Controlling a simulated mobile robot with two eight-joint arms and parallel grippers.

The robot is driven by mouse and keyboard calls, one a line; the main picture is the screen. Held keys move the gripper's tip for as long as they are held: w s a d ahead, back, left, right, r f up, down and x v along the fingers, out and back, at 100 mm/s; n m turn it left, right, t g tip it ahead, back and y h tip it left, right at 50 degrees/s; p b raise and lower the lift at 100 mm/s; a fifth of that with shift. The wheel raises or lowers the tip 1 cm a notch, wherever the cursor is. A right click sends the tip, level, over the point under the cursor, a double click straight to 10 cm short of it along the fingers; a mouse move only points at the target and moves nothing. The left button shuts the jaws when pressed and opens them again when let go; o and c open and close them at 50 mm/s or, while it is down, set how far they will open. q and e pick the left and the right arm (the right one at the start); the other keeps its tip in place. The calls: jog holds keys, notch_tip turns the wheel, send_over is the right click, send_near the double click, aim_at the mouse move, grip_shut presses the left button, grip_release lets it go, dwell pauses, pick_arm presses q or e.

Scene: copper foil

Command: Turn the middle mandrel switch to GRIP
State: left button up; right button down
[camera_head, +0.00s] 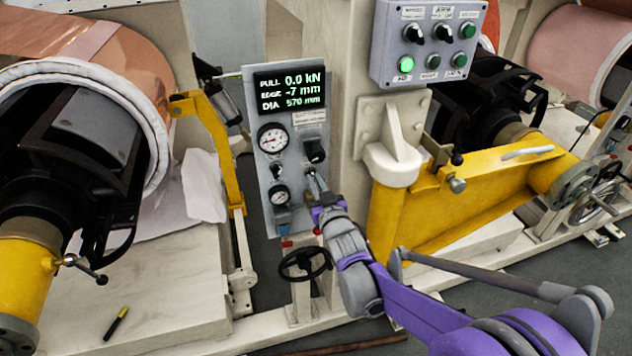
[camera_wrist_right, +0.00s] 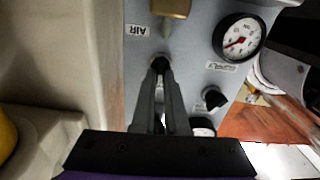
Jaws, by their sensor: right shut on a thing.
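The grey middle panel (camera_head: 262,200) carries a black switch (camera_head: 315,150) on its right side, below a white label. My right gripper (camera_head: 311,174) reaches up to the panel from the lower right, at the lower end of this switch. In the right wrist view the two fingers (camera_wrist_right: 160,66) are close together on a small dark part at the panel face. The fingers hide most of that part, so I cannot read its setting or a GRIP mark. My left gripper is not in view.
The panel also has a lit display (camera_head: 290,88), an upper gauge (camera_head: 272,138), a lower gauge (camera_head: 280,195) and a small black knob (camera_head: 275,172). A black handwheel (camera_head: 305,263) sits below. A yellow arm (camera_head: 465,200) stands at right, under a grey switch box (camera_head: 428,45).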

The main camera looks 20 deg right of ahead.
jog(key=n, duration=0.5)
jog(key=shift+a, duration=0.15)
jog(key=shift+n, duration=0.4)
jog(key=c, duration=0.9)
grip_release()
jog(key=shift+c, duration=0.2)
jog(key=shift+s, duration=0.1)
jog(key=s, duration=1)
jog(key=shift+s+d, duration=0.2)
jog(key=shift+s, duration=0.15)
